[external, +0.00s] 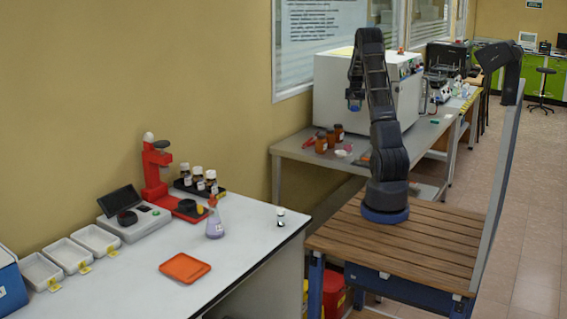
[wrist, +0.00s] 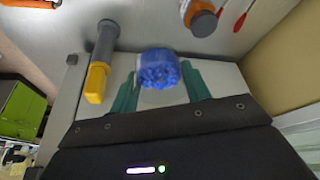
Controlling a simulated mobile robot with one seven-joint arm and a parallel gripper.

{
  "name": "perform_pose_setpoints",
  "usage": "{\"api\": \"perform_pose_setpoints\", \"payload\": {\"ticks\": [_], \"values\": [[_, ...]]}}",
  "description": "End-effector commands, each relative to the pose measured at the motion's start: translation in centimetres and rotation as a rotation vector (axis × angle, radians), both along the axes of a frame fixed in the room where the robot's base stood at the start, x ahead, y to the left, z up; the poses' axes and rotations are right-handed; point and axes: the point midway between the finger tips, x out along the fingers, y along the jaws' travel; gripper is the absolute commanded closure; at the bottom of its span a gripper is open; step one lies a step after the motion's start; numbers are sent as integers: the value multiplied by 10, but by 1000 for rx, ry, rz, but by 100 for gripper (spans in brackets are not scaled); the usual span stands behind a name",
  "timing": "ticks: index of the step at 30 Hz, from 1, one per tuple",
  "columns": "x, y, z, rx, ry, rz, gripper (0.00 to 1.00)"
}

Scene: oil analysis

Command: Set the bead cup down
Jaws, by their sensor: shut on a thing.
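The bead cup (wrist: 158,70) is full of blue beads and sits between the two teal fingers of my gripper (wrist: 160,76) in the wrist view. My gripper is shut on it. In the external view my gripper (external: 355,101) hangs down in front of the white oven-like box (external: 390,92), over the grey bench (external: 293,151). The cup cannot be made out there. The wrist view does not show clearly how far the cup's base is from the surface.
Brown bottles (external: 321,144) stand on the grey bench. Bare surface shows between the tool and bottle.

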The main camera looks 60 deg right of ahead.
Motion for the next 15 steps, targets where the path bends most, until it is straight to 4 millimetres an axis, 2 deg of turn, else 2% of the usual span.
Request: {"api": "perform_pose_setpoints", "payload": {"ticks": [5,15], "values": [[46,45,6,-4,2,70,76],[128,153,16,-13,10,219,76]]}}
